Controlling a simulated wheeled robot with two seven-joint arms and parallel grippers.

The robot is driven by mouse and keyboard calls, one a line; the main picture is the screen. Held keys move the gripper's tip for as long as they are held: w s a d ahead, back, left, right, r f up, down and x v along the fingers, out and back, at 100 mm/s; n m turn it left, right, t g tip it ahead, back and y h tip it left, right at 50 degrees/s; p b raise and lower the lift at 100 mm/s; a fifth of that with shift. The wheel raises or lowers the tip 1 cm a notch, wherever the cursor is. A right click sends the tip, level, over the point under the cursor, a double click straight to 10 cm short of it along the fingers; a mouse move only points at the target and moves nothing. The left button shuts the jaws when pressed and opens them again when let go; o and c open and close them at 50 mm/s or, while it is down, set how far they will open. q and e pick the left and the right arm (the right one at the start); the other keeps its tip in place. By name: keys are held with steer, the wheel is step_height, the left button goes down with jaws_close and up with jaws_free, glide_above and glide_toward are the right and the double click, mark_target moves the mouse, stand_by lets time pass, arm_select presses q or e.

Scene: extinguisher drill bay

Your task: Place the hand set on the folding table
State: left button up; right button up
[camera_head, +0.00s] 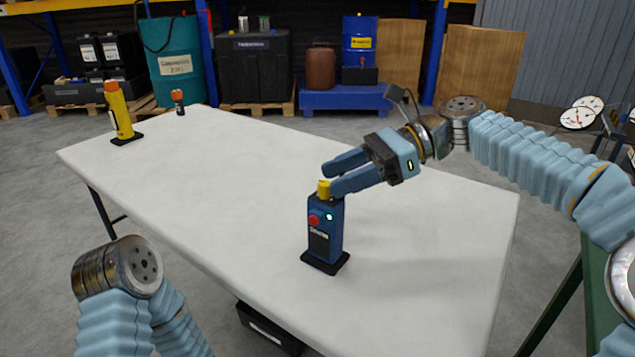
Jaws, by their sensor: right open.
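A blue box-shaped device (325,230), which I take for the hand set, stands upright on its black foot on the white folding table (210,170). It has a red button, a small green light and a yellow top. My right gripper (329,180) is open at the device's upper end, with its fingers pointing left. One finger is close beside the yellow top; I cannot tell whether it touches. My left arm shows at the lower left, but its gripper is out of view.
A yellow cylinder with an orange top (118,112) stands on a black base at the table's far left. A small black-and-orange item (178,102) stands near it. Drums, dark containers and cardboard boxes (480,65) stand behind.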

steer(key=v, duration=0.6)
steer(key=shift+d+p, duration=0.3)
steer(key=shift+p, duration=0.1)
